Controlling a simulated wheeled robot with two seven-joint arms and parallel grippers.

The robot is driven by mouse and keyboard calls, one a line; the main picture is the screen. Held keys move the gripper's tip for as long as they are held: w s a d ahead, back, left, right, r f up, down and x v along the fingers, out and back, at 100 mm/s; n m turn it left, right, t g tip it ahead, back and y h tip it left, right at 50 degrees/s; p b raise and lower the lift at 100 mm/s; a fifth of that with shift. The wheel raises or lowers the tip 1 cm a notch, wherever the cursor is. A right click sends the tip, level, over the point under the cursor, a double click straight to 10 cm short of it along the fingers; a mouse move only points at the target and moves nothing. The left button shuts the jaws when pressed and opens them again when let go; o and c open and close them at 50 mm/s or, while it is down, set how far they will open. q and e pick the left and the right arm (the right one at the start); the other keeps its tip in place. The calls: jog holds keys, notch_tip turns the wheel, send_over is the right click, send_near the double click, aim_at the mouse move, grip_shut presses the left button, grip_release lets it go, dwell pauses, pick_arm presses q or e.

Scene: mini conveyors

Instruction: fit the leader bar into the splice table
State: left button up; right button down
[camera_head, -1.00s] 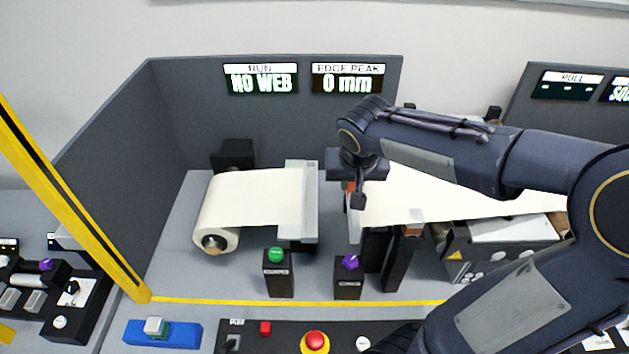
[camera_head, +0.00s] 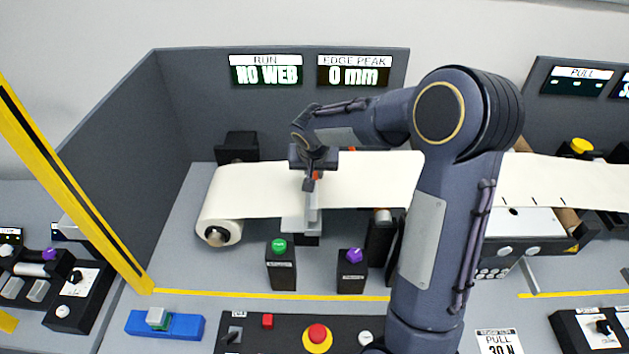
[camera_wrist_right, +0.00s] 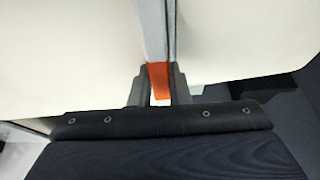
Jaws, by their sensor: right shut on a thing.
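My right gripper (camera_head: 311,180) is shut on the orange tab (camera_wrist_right: 159,80) of the leader bar (camera_wrist_right: 153,28), a narrow grey bar at the end of a cream web (camera_head: 375,180). In the head view the bar is over or at the right side of the pale grey splice table (camera_head: 293,224), where the web from the roll also ends. The gripper and arm hide part of this joint, and I cannot tell whether the bar is seated. In the right wrist view cream web lies on both sides of the bar. My left gripper is not in view.
The cream roll (camera_head: 217,232) is left of the table. A green button post (camera_head: 280,268) and a purple knob post (camera_head: 350,272) stand in front. A display reads "NO WEB" (camera_head: 266,75). A grey wall closes the back; a yellow-edged frame (camera_head: 75,200) is at left.

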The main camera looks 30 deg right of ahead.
notch_tip(320, 180, down, 3)
jog(key=shift+f+b, duration=0.1)
jog(key=shift+b, duration=0.55)
jog(key=shift+r, duration=0.2)
jog(key=shift+f, duration=0.25)
jog(key=c, duration=1.4)
grip_release()
jog(key=shift+a, duration=0.1)
jog(key=shift+o, duration=0.2)
jog(key=shift+s, duration=0.1)
jog(key=shift+f, duration=0.1)
